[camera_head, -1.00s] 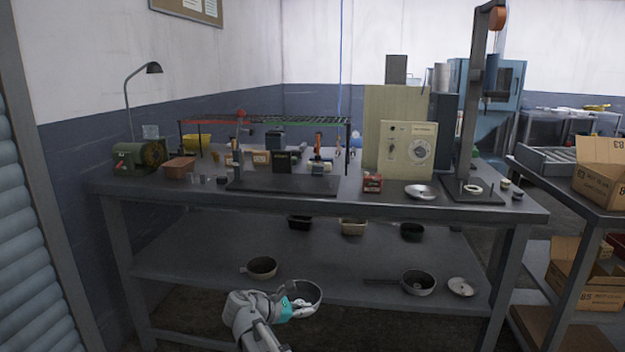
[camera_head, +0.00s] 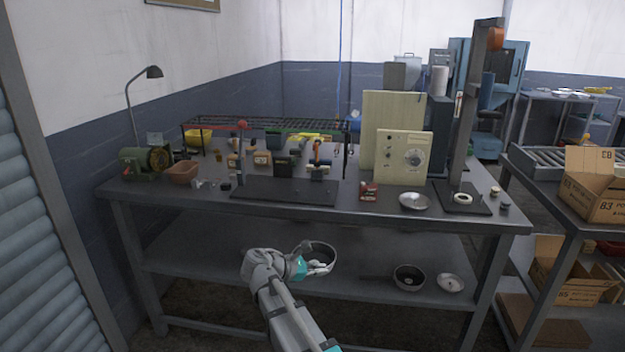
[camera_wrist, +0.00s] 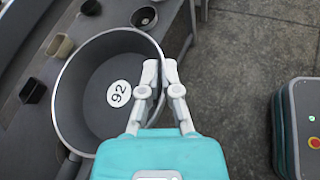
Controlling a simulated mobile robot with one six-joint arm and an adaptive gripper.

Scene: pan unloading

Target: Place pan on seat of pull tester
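My gripper (camera_wrist: 162,78) is shut on the wall of a grey pan (camera_wrist: 85,105) in the wrist view, one finger inside and one outside. A white label reading 92 or 26 is on the pan's inner bottom. In the head view my gripper (camera_head: 312,266) holds the pan (camera_head: 320,252) in front of the bench, below its top. The pull tester (camera_head: 468,115) is a tall dark column at the bench's right end. A pale ring (camera_head: 461,199), apparently its seat, lies on its base plate, with nothing on it.
The bench top (camera_head: 310,212) has its front edge above the pan. A shallow metal dish (camera_head: 414,201) and a small red box (camera_head: 369,190) stand left of the tester. The lower shelf holds another pan (camera_head: 408,277) and a lid (camera_head: 450,283). Boxes (camera_head: 592,185) stand right.

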